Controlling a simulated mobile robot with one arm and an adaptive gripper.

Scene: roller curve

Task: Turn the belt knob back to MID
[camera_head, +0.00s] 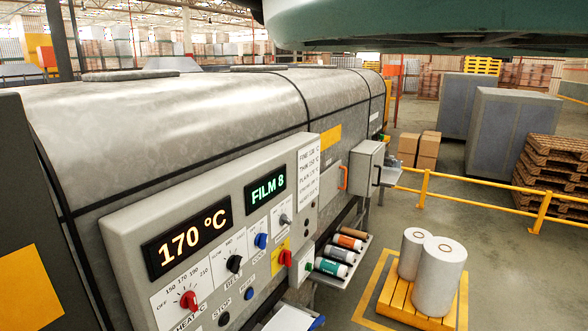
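The black belt knob (234,264) sits on the grey control panel (125,235), above the word BELT. Small speed labels curve above it; the knob's exact pointing is too small to tell. To its left is the red heat knob (188,300) with a temperature scale. To its right are a blue knob (261,241) and a grey knob (285,219). The panel displays read 170 °C (187,243) and FILM 8 (267,187). My gripper is not in view, so its state is hidden.
Below the panel's right side, a tray (349,259) holds several rolls. A red knob (285,258), a black button (224,319) and a blue button (249,294) are near the belt knob. A yellow rail (470,202) and a pallet with white rolls (438,275) stand at right.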

